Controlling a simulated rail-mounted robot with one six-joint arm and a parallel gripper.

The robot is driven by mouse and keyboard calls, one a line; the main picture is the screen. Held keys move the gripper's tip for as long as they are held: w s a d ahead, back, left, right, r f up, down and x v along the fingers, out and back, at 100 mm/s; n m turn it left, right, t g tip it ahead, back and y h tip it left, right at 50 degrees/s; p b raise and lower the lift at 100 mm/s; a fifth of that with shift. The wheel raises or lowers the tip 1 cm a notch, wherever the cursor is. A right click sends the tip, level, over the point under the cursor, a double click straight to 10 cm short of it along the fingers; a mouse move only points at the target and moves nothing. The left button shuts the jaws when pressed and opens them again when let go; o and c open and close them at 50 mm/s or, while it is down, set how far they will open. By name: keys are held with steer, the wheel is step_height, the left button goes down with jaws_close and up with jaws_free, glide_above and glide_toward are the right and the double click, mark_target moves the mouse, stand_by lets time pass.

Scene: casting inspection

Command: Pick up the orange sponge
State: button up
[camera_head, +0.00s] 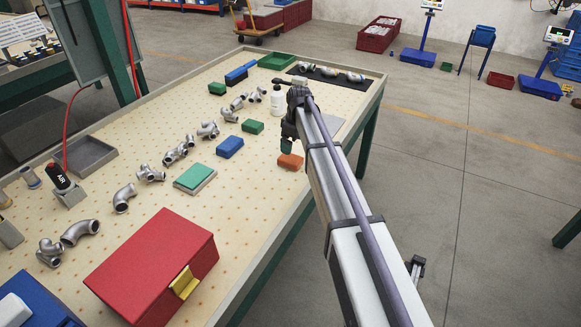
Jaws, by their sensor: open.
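The orange sponge (291,162) lies flat on the pegboard-like table top (240,185), near the table's right edge. My gripper (287,148) is at the end of my arm, which reaches in from the lower right. It is small in the picture and appears just above the sponge's far side. The jaws are open, and no object shows between them. I cannot tell whether the fingers touch the sponge. My gripper hides part of the table behind it.
A blue block (230,147), a green block (252,126) and a green-and-grey sponge (195,178) lie left of the orange sponge. A white bottle (277,102) stands behind. Metal castings (124,197) line the table, and a red toolbox (153,265) sits in front.

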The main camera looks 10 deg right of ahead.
mark_target(291, 158)
steer(key=shift+w+a+f+b, duration=0.1)
steer(key=shift+a+f+b, duration=0.1)
steer(key=shift+f+b, duration=1.6)
steer(key=shift+a+f+b, duration=0.2)
steer(key=shift+f+b, duration=1.15)
steer(key=shift+f, duration=0.85)
steer(key=shift+f, duration=0.25)
steer(key=shift+c, duration=0.2)
steer(key=c, duration=1)
